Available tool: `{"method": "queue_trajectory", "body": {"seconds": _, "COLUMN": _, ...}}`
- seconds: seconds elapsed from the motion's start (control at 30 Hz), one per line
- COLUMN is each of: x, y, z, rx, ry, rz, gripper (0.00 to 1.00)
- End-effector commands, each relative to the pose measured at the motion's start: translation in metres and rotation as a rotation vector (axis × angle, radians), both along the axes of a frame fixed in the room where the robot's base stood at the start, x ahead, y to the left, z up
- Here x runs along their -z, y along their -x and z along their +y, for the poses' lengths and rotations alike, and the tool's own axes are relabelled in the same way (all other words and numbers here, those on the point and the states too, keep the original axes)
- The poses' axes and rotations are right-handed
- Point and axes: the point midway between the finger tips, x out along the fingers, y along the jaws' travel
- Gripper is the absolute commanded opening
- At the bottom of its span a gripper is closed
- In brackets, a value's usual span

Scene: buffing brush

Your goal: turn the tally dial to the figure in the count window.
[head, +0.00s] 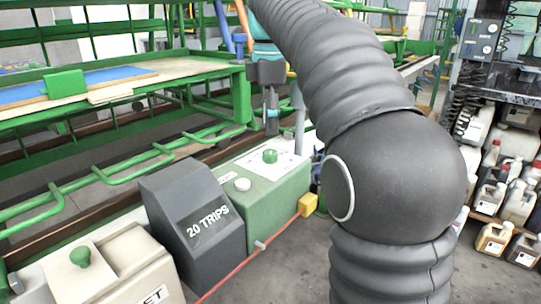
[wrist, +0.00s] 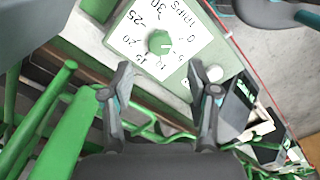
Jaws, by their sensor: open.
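The tally dial is a green knob (head: 270,155) on a white plate atop a green box. In the wrist view the knob (wrist: 160,42) sits inside a ring of figures from 0 to 30, marked TRIPS. A pale mark on it points right, near 0 and 5; the exact reading is unclear. The count window (head: 208,222), on a dark grey sloped housing, reads 20 TRIPS. My gripper (wrist: 161,73) is open and empty, its two fingertips apart, with the knob beyond them in the picture. In the head view it hangs above the dial box (head: 285,190).
A white round button (head: 242,184) is beside the dial plate. A beige box with a green knob (head: 80,257) stands at the lower left. A red cable and yellow block (head: 308,204) run along the front. Green railings stand behind; jugs (head: 493,237) fill shelves at right.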

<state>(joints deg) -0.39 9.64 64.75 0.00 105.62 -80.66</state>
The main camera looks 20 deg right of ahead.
Motion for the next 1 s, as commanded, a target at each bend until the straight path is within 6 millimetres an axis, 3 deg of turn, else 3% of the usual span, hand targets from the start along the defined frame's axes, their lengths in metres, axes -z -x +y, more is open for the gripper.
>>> {"method": "queue_trajectory", "body": {"seconds": 0.1, "x": 0.026, "y": 0.001, "z": 0.000, "rx": 0.001, "ry": 0.001, "rz": 0.003, "gripper": 0.60}}
{"method": "queue_trajectory", "body": {"seconds": 0.4, "x": 0.064, "y": 0.000, "z": 0.000, "rx": 0.001, "ry": 0.000, "rz": 0.000, "gripper": 0.60}}
{"method": "queue_trajectory", "body": {"seconds": 0.83, "x": 0.070, "y": 0.000, "z": 0.000, "rx": 0.001, "ry": 0.000, "rz": -0.001, "gripper": 0.60}}
{"method": "queue_trajectory", "body": {"seconds": 1.0, "x": 0.070, "y": 0.000, "z": 0.000, "rx": 0.001, "ry": 0.000, "rz": 0.000, "gripper": 0.17}}
